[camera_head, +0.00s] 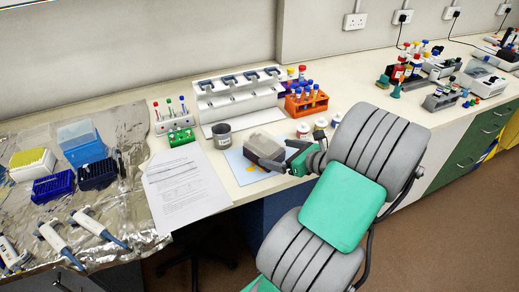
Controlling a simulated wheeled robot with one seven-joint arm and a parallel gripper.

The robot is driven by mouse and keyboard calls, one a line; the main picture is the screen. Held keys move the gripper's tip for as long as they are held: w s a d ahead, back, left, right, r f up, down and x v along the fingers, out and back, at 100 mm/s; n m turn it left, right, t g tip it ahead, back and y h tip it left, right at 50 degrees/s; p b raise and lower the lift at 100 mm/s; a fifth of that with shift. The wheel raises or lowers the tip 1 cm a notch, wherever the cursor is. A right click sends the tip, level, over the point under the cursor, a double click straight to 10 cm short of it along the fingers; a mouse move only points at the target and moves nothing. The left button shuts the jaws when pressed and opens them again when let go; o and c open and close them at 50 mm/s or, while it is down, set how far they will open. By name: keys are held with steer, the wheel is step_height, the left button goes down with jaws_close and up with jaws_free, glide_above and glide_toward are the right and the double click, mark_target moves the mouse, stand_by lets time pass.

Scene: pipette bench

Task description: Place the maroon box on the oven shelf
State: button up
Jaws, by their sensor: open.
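I see no clearly maroon box and no oven shelf in the head view. A small grey-brown box (264,144) stands on a light blue sheet (236,160) at the front middle of the bench. My gripper (275,153) reaches in from the right at this box, with its jaws open. One dark finger is in front of the box and the other is towards its back right. I cannot tell whether either finger touches it. My arm hides part of the bench to the right of the box.
Left of the box are a grey cup (222,136) and paper sheets (184,187). Behind stand a white pipette rack (236,97) and an orange tube rack (307,103). Foil (140,205) with pipettes and tip boxes covers the left bench. Bottles and instruments crowd the right.

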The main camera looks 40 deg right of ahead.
steer(key=x, duration=0.7)
steer(key=shift+a+f+p, duration=0.1)
steer(key=shift+f+p, duration=0.1)
steer(key=shift+p, duration=0.1)
steer(key=c, duration=1.6)
steer(key=shift+r, duration=0.6)
steer(key=s+a+r, duration=0.1)
steer(key=r, duration=0.1)
steer(key=a+r, duration=0.1)
steer(key=r, duration=0.1)
steer(key=s+a+r, duration=0.1)
steer(key=r, duration=0.2)
steer(key=shift+s+r, duration=0.1)
steer(key=shift+s, duration=0.25)
steer(key=s+a+r, duration=0.1)
steer(key=s+a, duration=0.1)
steer(key=s+a+r, duration=0.2)
steer(key=a, duration=0.1)
steer(key=s+a+r, duration=0.1)
steer(key=s+a, duration=0.1)
steer(key=a, duration=0.1)
steer(key=shift+r, duration=0.35)
